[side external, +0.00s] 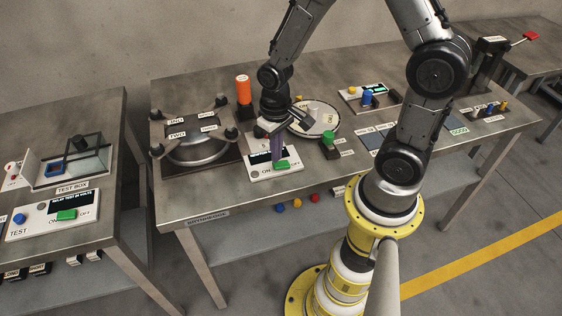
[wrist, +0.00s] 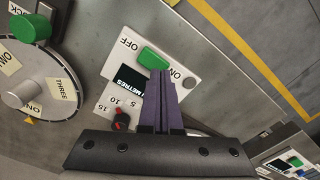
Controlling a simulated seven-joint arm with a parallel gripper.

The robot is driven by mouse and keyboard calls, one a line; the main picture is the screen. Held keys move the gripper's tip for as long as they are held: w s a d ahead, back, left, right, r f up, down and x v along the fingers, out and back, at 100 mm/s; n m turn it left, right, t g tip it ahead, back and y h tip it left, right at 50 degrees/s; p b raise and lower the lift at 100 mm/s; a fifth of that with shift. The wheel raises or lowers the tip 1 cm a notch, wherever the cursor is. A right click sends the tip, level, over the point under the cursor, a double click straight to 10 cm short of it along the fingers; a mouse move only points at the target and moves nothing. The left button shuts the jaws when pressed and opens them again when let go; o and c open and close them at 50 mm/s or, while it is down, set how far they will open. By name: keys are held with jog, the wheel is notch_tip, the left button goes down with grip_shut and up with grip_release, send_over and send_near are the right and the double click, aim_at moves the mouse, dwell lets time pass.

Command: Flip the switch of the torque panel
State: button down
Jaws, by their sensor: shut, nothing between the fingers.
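The torque panel (side external: 262,173) is a white box near the front edge of the middle table. In the wrist view the panel (wrist: 178,38) shows a dark display reading "METRES", a small red-and-black knob (wrist: 121,122) with numbers 5, 10, 15, and a green switch (wrist: 153,58) between ON and OFF labels. The switch (side external: 288,165) also shows in the side view. My gripper (side external: 277,162) points down over the panel, its purple fingers shut and empty. In the wrist view the fingertips (wrist: 160,74) are right at the switch's ON-side end. I cannot tell whether they touch, or which way the switch is set.
A round dial plate (side external: 328,116) and a green knob (side external: 328,137) stand to the right of the panel. A clamped silver dome (side external: 197,150) is on the left, an orange cylinder (side external: 243,90) behind. The test panel (side external: 40,222) is on the separate left table.

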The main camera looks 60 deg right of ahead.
aim_at(277, 164)
jog(key=shift+f, duration=0.95)
dwell(0.5)
jog(key=shift+r, duration=3.55)
